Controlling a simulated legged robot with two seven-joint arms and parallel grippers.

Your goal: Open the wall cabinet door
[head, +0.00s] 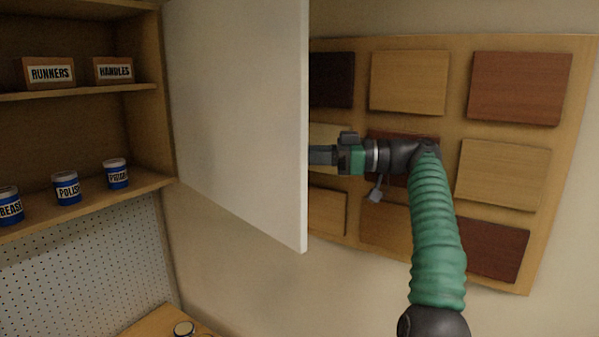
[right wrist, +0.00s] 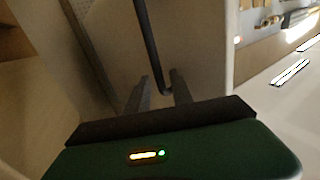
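The wall cabinet (head: 145,95) stands at the left in the head view, with its shelves exposed. Its white door (head: 238,110) is swung well out from the cabinet's right side, inner face showing. My right gripper (head: 322,155) is at the far side of the door's free edge, its fingertips hidden behind the door. In the right wrist view, the two fingers (right wrist: 159,88) are apart. The dark bar handle (right wrist: 150,45) on the door's outer face has its bent lower end between or just beyond them; contact cannot be told. My left gripper is out of view.
Boxes labelled RUNNERS (head: 50,73) and HANDLES (head: 114,71) and several blue tins (head: 67,188) stand on the shelves. A board of wood samples (head: 560,60) hangs on the wall behind my right arm. A pegboard (head: 85,265) is below the cabinet.

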